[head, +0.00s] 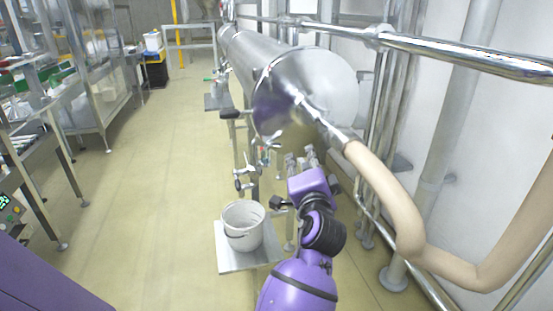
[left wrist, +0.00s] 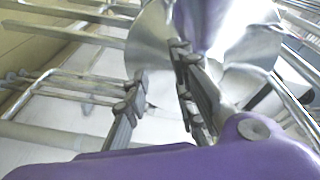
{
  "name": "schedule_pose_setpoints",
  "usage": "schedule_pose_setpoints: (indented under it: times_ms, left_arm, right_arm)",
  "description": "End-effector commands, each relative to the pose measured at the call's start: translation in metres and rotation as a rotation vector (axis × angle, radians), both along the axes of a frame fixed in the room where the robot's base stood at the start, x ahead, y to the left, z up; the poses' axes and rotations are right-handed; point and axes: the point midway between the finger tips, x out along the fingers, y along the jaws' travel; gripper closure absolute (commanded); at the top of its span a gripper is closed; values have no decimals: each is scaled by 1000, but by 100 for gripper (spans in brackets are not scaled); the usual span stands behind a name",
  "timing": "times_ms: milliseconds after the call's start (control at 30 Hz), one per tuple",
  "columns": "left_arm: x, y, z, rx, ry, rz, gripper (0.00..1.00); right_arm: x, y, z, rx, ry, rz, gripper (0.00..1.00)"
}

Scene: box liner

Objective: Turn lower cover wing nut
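The round, shiny end cover (head: 300,95) of the long steel tank faces me in the head view. Its polished surface also fills the upper middle of the left wrist view (left wrist: 150,42), with a purple reflection beside it. I cannot clearly make out the lower wing nut in either view. My left gripper (head: 300,157) is just below the cover's lower edge. In the left wrist view its dark fingers (left wrist: 155,75) stand apart with a gap between them, and nothing is clearly held. I cannot tell whether they touch the cover. My right gripper is not in view.
Small valves (head: 245,178) hang below the tank, left of my gripper. A white bucket (head: 243,225) stands on a metal plate (head: 228,260). A beige hose (head: 390,205) and steel pipes (head: 470,55) crowd the right. The floor (head: 150,190) to the left is clear.

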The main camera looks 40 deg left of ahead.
Motion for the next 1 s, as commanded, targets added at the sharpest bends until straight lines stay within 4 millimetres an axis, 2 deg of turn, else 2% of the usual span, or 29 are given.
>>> schedule_pose_setpoints:
  times_ms: [100,267,433,700,1000]
  left_arm:
    - [-20,32,0,129,117,136,76]
    - [-34,46,1,234,227,213,76]
    - [-23,58,0,246,239,212,76]
    - [5,91,1,243,237,210,76]
    - [17,105,0,242,236,209,76]
  right_arm:
    - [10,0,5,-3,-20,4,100]
    - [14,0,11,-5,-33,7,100]
    - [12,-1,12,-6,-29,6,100]
    - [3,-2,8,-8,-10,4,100]
    - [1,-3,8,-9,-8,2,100]
